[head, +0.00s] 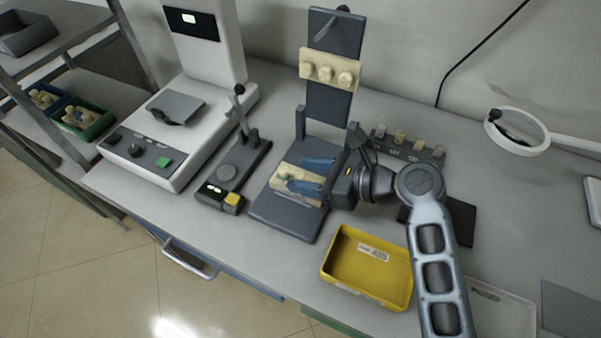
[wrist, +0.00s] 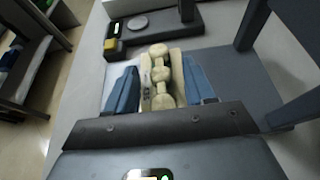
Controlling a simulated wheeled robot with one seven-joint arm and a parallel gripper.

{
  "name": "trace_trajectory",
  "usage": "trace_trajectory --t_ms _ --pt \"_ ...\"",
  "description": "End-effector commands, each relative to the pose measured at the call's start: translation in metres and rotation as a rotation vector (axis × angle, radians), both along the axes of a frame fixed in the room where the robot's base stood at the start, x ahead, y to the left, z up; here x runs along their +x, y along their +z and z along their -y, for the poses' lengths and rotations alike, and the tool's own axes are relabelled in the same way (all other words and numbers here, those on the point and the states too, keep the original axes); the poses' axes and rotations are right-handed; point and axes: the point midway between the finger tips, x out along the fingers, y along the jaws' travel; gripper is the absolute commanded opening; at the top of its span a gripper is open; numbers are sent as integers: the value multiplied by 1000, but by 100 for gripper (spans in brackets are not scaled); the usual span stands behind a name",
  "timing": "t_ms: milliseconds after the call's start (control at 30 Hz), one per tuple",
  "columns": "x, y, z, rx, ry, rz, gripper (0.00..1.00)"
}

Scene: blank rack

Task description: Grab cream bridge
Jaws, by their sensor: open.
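A cream bridge with three rounded lumps (wrist: 160,77) lies on a cream block between my fingers in the wrist view. In the head view, the cream bridge (head: 282,176) shows at the base of the dark grey stand, partly hidden by my fingers. My gripper (head: 297,174) is open, with one blue finger on each side of the bridge. In the wrist view, the gripper (wrist: 160,82) shows small gaps between the fingers and the bridge. I cannot tell whether the fingers touch the block.
Another cream strip with three lumps (head: 331,70) is on the stand's upright panel (head: 328,103). A dark holder with several small blocks (head: 408,145) is behind my arm. A yellow tray (head: 367,268) stands in front. A small lever device (head: 235,172) and a white machine (head: 180,120) are left.

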Motion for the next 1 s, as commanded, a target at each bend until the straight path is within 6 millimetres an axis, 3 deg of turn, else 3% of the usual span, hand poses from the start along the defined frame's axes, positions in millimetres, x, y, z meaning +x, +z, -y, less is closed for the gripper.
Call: trace_trajectory --t_ms 233,800,1000 --pt "1 -1 -2 0 -1 0 53" --pt "1 -1 -1 0 -1 0 0" --pt "1 -1 -1 0 -2 1 0"
